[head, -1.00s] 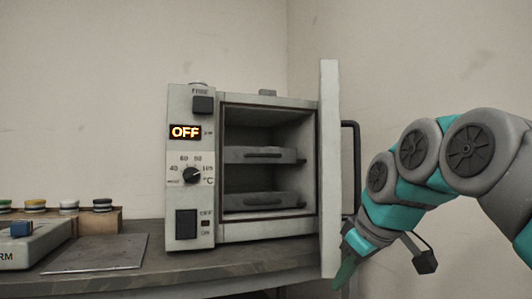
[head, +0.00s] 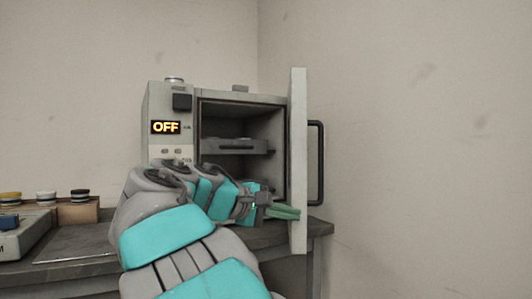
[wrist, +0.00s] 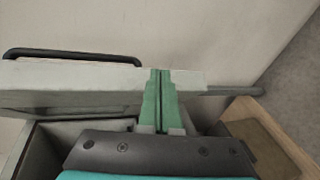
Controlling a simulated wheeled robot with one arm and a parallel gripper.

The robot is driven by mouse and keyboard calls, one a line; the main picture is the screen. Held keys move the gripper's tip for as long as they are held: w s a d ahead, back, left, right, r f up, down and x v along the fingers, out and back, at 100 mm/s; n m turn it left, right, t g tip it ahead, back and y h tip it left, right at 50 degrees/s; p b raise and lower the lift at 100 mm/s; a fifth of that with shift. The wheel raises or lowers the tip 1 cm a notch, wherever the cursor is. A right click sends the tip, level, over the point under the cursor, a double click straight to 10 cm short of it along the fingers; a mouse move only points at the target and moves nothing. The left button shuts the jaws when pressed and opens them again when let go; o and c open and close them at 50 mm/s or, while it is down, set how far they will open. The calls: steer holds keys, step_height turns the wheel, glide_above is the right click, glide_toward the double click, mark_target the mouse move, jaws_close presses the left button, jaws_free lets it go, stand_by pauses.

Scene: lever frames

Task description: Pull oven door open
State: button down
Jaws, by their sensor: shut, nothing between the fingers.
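The oven (head: 168,105) is a grey box on the bench, and its door (head: 298,170) stands swung out, seen nearly edge-on. A dark handle (head: 318,165) is on the door's right, outer face. My gripper (head: 290,212) is shut and empty, its green fingers pointing right at the door's inner face, low down. In the wrist view, the closed fingers (wrist: 160,100) reach to the pale door (wrist: 80,75), with its handle (wrist: 70,54) on the far side. I cannot tell whether the fingertips touch the door. My arm hides the lower oven front.
Inside the oven a shelf (head: 235,146) shows. The display reads OFF. Right of the door, the space before the wall is free.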

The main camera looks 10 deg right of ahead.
mark_target(303, 159)
steer(key=a+r+t+h+p, duration=0.2)
steer(key=a+r+t, duration=0.1)
steer(key=a+r, duration=1.05)
steer(key=s+d+b+x, duration=0.1)
steer(key=s+b+x, duration=0.1)
steer(key=x, duration=1.1)
steer(key=shift+f+b, duration=0.25)
steer(key=shift+b, duration=0.3)
steer(key=shift+d, duration=0.1)
